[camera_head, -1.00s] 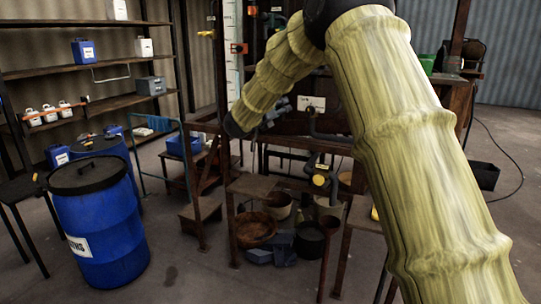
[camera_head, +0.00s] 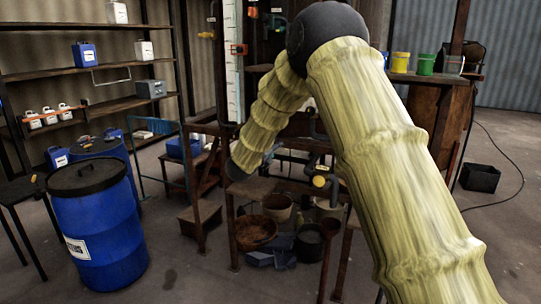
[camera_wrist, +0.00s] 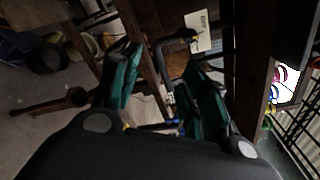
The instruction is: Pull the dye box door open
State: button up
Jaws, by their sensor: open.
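My gripper (camera_wrist: 163,88) shows in the wrist view with its two green-padded fingers apart and nothing clearly held between them. A dark bent bar or pipe (camera_wrist: 174,38) stands just beyond the fingers, beside a wooden panel with a white label (camera_wrist: 198,30). I cannot tell whether this bar belongs to the dye box door, and no door is clearly recognisable in either view. In the head view, my arm covers much of the wooden bench, and my gripper is hidden.
A blue drum (camera_head: 98,225) with a black lid stands at left. A yellow-marked valve (camera_head: 319,181) and buckets (camera_head: 277,206) are under the bench. Shelves (camera_head: 80,70) line the left wall. A dark crate (camera_head: 480,178) lies on the open floor at right.

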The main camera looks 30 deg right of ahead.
jog(key=shift+s+a+f+n, duration=0.1)
jog(key=shift+f+n, duration=0.05)
jog(key=shift+f, duration=0.3)
jog(key=shift+a+f+n, duration=0.1)
jog(key=shift+f+n, duration=0.05)
jog(key=shift+f, duration=0.25)
